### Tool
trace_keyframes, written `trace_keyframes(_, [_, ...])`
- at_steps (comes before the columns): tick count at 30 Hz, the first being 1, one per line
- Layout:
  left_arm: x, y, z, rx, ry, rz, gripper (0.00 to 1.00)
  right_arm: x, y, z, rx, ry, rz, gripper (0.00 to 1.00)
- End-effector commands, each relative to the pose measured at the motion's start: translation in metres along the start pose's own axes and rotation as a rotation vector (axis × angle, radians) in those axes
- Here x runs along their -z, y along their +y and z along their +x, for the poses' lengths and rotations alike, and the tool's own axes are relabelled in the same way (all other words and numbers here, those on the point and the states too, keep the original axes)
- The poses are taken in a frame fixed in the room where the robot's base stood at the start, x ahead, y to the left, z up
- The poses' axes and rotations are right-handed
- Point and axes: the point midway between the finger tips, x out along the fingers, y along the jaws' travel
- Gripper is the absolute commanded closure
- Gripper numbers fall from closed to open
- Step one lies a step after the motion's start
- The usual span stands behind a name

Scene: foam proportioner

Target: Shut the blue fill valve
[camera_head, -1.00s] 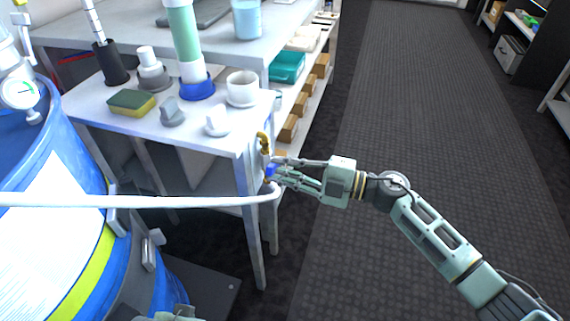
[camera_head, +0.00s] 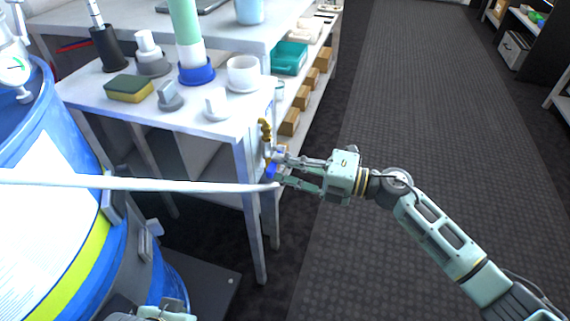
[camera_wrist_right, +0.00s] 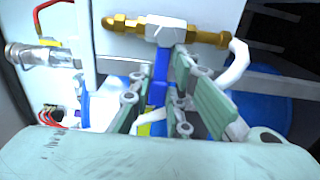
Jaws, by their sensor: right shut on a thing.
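The blue fill valve's blue lever (camera_head: 271,171) shows as a small patch beside the front right corner of the white table, below a brass fitting (camera_head: 265,130). My right gripper (camera_head: 279,172) reaches it from the right. In the right wrist view the blue lever (camera_wrist_right: 160,88) hangs down from a silver valve body (camera_wrist_right: 163,30) with brass ends, between my fingers. The right gripper (camera_wrist_right: 161,78) is shut on this lever. The fingers hide part of it. My left gripper's fingers are not in view; only a pale green piece of my own body shows at the bottom edge.
A white hose (camera_head: 130,184) runs across in front of the table to the valve. A blue drum (camera_head: 75,225) stands at the left. The table top (camera_head: 190,118) holds a sponge (camera_head: 129,89) and a white cup (camera_head: 243,72). The right aisle is clear.

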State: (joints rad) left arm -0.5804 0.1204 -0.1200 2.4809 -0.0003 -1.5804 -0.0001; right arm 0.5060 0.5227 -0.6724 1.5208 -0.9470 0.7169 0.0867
Motion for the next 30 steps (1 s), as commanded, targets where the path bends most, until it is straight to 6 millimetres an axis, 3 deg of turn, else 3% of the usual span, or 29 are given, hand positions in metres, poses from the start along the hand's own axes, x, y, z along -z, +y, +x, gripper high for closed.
trace_keyframes(1, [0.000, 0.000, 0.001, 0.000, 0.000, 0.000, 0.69, 0.004, -0.007, 0.000, 0.010, 0.009, 0.006, 1.00])
trace_keyframes(9, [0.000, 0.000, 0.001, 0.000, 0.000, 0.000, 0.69, 0.004, -0.007, 0.000, 0.011, 0.009, 0.007, 1.00])
trace_keyframes(10, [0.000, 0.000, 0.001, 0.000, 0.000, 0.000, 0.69, 0.004, -0.007, 0.000, 0.011, 0.009, 0.008, 0.83])
trace_keyframes(16, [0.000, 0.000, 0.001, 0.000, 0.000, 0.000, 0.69, 0.003, -0.006, 0.000, 0.008, 0.007, 0.006, 0.65])
trace_keyframes(26, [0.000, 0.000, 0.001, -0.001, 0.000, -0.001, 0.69, 0.001, -0.002, -0.001, 0.003, 0.002, 0.003, 0.64])
trace_keyframes(30, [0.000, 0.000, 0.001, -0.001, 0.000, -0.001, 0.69, 0.001, -0.003, -0.014, 0.005, 0.001, 0.004, 0.64])
